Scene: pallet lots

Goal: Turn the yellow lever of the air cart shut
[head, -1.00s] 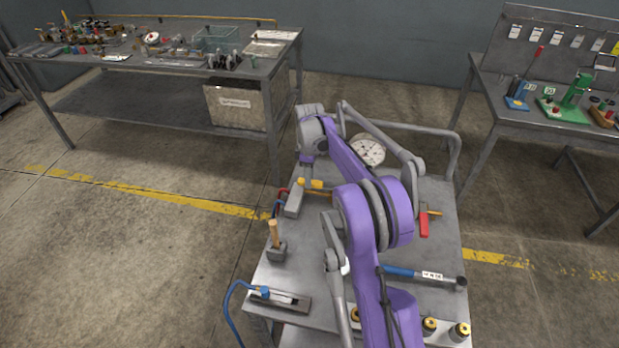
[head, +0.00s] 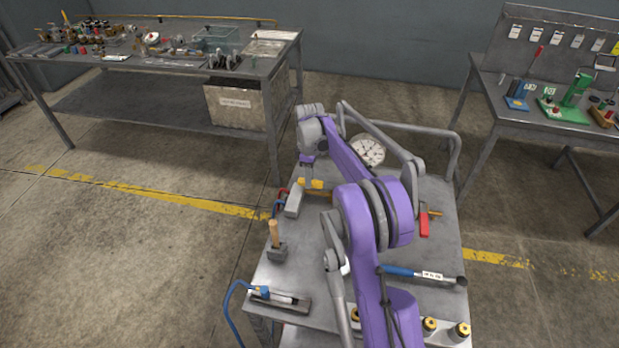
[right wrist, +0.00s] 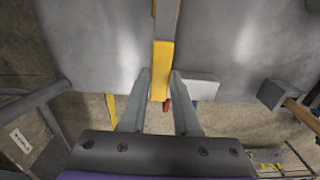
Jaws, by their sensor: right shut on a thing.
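The air cart (head: 400,245) stands in front of me with a grey metal top. Its yellow lever (head: 311,184) is at the cart's far left, by a grey block with red and blue hose ends. My right gripper (head: 307,178) reaches down to the lever from above, its fingers small and partly hidden in the head view. In the right wrist view the yellow lever (right wrist: 160,72) lies between the two fingers of my right gripper (right wrist: 160,76), which is shut on it. A round white gauge (head: 367,150) stands behind my arm. My left gripper is not in view.
On the cart top are a wooden-handled mallet (head: 276,242), a blue-handled hammer (head: 425,275), a red-handled tool (head: 424,224) and a blue-hosed tool (head: 281,297). Brass fittings line the front edge. Cluttered benches stand at back left (head: 150,62) and right (head: 545,125).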

